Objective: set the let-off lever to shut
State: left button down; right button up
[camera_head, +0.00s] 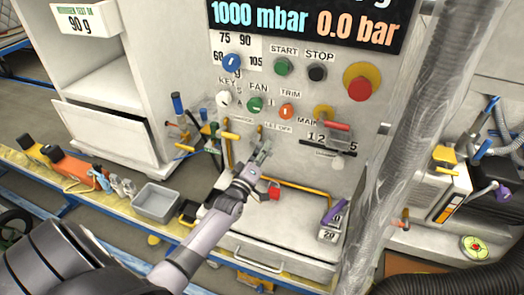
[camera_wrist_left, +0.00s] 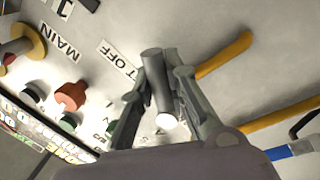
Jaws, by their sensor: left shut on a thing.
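The let-off lever is a grey cylinder (camera_wrist_left: 157,82) with a pale round end, just beside the LET OFF label (camera_wrist_left: 118,62) in the left wrist view. My left gripper (camera_wrist_left: 157,75) has one finger on each side of it and is shut on it. In the head view my left gripper (camera_head: 260,153) is at the panel just below the LET OFF label (camera_head: 277,127), and its fingers mostly hide the lever. The lever's shut mark cannot be read. My right gripper is not in view.
Yellow pipes (camera_wrist_left: 224,55) run close to my left gripper. Above are the trim knob (camera_head: 286,111), fan knob (camera_head: 255,104) and red-handled main valve (camera_head: 333,126). A grey tray (camera_head: 158,202) is at left. A plastic-wrapped column (camera_head: 408,130) stands at right.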

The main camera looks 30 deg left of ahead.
pick_arm(q)
jog(key=n, duration=0.2)
jog(key=r+n+y, duration=0.1)
jog(key=n, duration=0.1)
jog(key=shift+d, duration=0.2)
jog(key=shift+r+n+y, duration=0.25)
jog(key=shift+n, duration=0.6)
jog(key=shift+r+n+y, duration=0.25)
jog(key=shift+n, duration=0.6)
jog(key=c, duration=1.6)
grip_release()
jog(key=shift+o, duration=0.2)
jog(key=v, duration=1.2)
